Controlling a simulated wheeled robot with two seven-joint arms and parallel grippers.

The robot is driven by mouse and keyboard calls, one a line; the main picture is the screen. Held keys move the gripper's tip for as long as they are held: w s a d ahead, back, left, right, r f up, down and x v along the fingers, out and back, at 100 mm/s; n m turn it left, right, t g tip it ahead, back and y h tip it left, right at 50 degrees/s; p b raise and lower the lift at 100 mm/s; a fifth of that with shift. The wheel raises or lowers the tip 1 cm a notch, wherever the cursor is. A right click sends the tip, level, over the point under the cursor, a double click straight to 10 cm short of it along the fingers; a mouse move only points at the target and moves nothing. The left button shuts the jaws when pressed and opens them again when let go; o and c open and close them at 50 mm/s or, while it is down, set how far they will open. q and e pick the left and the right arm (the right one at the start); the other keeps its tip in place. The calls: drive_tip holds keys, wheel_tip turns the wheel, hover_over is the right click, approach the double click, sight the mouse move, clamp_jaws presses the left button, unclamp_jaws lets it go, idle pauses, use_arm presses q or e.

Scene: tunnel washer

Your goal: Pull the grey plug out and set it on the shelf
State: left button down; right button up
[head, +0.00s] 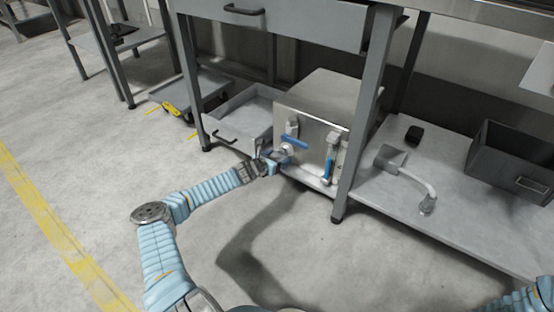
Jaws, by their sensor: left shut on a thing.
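A steel box (318,105) stands on the low shelf under the workbench. The grey plug (287,148) is at the lower left of its front face, small and partly hidden by my gripper. My left gripper (279,156) reaches in from the left and is shut on the plug at the box front. I cannot tell whether the plug is still seated. The pale grey shelf (455,226) continues to the right of the bench leg. Only part of my right arm shows in the lower right corner; its gripper is out of view.
The box front carries a blue lever (294,142) and an upright blue handle (328,167). A bench leg (362,115) stands right of it. The shelf holds a black block (414,133), a showerhead-like fitting with pale hose (411,176) and a dark bin (512,160).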

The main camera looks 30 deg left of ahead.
use_arm(q)
drive_tip(key=shift+s, duration=0.1)
idle(0.3)
drive_tip(key=s+p, duration=0.4)
drive_tip(key=s, duration=0.4)
drive_tip(key=shift+s+a, duration=0.35)
drive_tip(key=shift+a, duration=0.05)
idle(1.4)
idle(0.6)
